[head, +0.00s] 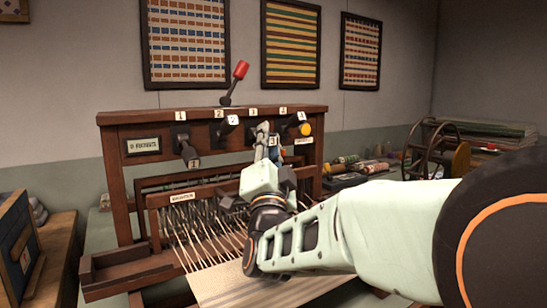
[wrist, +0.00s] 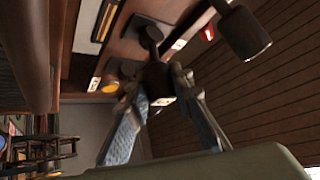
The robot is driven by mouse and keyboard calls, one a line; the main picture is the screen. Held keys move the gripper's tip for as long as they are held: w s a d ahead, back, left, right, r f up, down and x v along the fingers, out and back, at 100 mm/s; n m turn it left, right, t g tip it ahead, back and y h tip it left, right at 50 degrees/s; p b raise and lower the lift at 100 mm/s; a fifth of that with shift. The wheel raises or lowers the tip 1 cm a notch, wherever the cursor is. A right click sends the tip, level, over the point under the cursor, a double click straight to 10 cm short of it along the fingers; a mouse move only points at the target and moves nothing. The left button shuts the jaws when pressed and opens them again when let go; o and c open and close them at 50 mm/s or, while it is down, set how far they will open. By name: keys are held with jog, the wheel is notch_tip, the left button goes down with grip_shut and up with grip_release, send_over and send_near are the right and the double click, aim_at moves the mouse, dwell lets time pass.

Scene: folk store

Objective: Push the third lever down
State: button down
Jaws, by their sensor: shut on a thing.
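A wooden loom (head: 117,180) carries a row of numbered black levers on its top rail. My gripper (head: 266,146) is at the front of the rail, at the lever labelled 3 (head: 272,141). In the wrist view my gripper (wrist: 160,100) has its two fingers closed on the dark block-shaped knob of that lever (wrist: 159,78). Its fingers partly hide the lever in the head view. The first lever (head: 185,146) hangs lower than the others. The second lever (head: 229,122) and fourth lever (head: 303,118) stick out higher.
A red-tipped handle (head: 240,70) stands up from the loom's top. A yellow knob (head: 305,129) sits right of my gripper. Threads and cloth (head: 225,255) stretch below. A spinning wheel (head: 430,145) and spools (head: 360,165) are at the right. Another dark knob (wrist: 244,34) is beside my gripper.

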jog(key=shift+m+t+b, duration=0.4)
jog(key=shift+b, duration=0.85)
jog(key=c, duration=1.7)
grip_release()
jog(key=shift+f, duration=0.2)
jog(key=shift+v, duration=3.7)
jog(key=shift+a, duration=0.15)
